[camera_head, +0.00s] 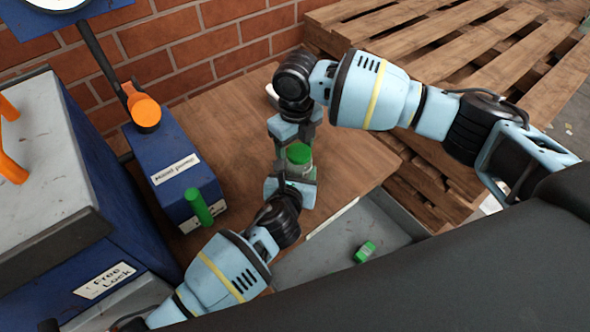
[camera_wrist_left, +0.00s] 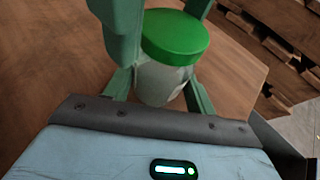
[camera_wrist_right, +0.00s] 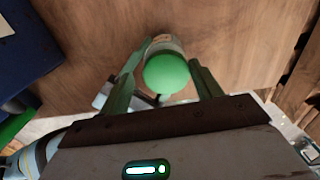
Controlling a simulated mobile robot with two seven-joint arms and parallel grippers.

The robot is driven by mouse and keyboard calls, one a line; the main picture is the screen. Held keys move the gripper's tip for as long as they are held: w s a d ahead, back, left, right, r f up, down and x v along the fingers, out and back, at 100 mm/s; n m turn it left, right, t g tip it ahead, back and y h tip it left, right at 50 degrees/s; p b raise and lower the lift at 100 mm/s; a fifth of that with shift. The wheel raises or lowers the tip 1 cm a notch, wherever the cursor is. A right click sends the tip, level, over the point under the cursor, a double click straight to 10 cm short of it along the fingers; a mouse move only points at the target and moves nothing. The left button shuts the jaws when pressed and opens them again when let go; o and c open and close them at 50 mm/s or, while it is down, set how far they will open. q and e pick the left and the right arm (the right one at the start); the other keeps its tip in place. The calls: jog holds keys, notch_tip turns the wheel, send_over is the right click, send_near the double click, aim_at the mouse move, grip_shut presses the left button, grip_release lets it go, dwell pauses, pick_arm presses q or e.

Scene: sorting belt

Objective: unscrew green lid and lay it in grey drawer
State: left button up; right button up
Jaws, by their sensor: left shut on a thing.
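A clear jar (camera_head: 306,172) with a green lid (camera_head: 299,153) stands over the wooden table; the lid is on its mouth. The jar (camera_wrist_left: 160,84) and lid (camera_wrist_left: 176,36) fill the middle of the left wrist view. My left gripper (camera_head: 291,186) is shut on the jar's body from the near side. My right gripper (camera_head: 295,141) is above the jar, pointing down. In the right wrist view its fingers are spread on either side of the lid (camera_wrist_right: 166,74), with gaps visible. The grey drawer (camera_head: 345,236) is open at the front right of the table.
A small green-and-white object (camera_head: 365,251) lies in the drawer. A grey-topped blue cabinet (camera_head: 45,150) is far left. Wooden pallets (camera_head: 460,50) are behind right.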

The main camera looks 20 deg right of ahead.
aim_at(296, 152)
jog(key=shift+o, duration=1.1)
jog(key=shift+a, duration=0.2)
jog(key=shift+o, duration=0.2)
jog(key=shift+d, duration=0.15)
jog(key=shift+d+r, duration=0.1)
jog(key=shift+r, duration=2.35)
